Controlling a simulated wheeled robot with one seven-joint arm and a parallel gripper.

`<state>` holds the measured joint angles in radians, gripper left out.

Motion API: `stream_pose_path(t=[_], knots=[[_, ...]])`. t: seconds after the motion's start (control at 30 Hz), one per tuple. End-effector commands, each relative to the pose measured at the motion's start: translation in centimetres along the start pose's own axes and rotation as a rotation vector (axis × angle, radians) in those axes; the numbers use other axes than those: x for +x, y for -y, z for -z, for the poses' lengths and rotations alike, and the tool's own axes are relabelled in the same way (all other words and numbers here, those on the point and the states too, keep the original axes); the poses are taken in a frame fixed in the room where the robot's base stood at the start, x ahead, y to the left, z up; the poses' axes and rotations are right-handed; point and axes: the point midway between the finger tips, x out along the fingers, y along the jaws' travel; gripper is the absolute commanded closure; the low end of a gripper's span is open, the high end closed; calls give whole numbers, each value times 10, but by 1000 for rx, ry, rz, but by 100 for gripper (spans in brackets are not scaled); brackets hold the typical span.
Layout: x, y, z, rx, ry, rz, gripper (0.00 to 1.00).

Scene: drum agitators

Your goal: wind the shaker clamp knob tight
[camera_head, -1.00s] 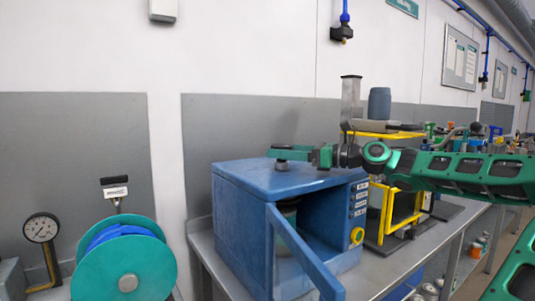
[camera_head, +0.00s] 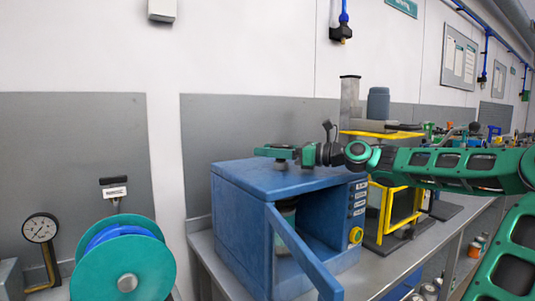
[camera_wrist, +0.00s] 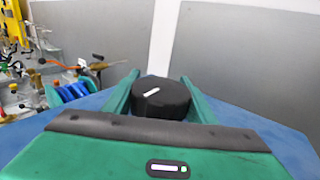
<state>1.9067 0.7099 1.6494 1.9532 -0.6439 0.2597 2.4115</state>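The shaker clamp knob (camera_wrist: 162,99) is a squat black knob with a white mark on its top, which slants up to the right in the wrist view. It sits on top of the blue shaker cabinet (camera_head: 240,178). In the head view only a small part of the knob (camera_head: 281,166) shows, under the green fingers. My gripper (camera_wrist: 160,80) has one finger on each side of the knob, with no clear gap seen on either side. In the head view my gripper (camera_head: 272,152) reaches in level from the right, just above the cabinet top.
The cabinet's blue door (camera_head: 300,250) stands open at the front, with a container (camera_head: 286,222) inside. A yellow-framed machine (camera_head: 388,205) stands to the right on the grey bench. A teal reel (camera_head: 125,265) and a dial gauge (camera_head: 41,228) are at the left.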

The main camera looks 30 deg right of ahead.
Motion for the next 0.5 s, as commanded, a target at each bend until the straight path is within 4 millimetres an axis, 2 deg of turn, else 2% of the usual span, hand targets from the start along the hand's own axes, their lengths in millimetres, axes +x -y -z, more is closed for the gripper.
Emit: stream_pose_path(t=[0.27, 0.5], knots=[[0, 2, 0, 0, 0, 50, 71], [-1, 8, 1, -2, -4, 199, 71]])
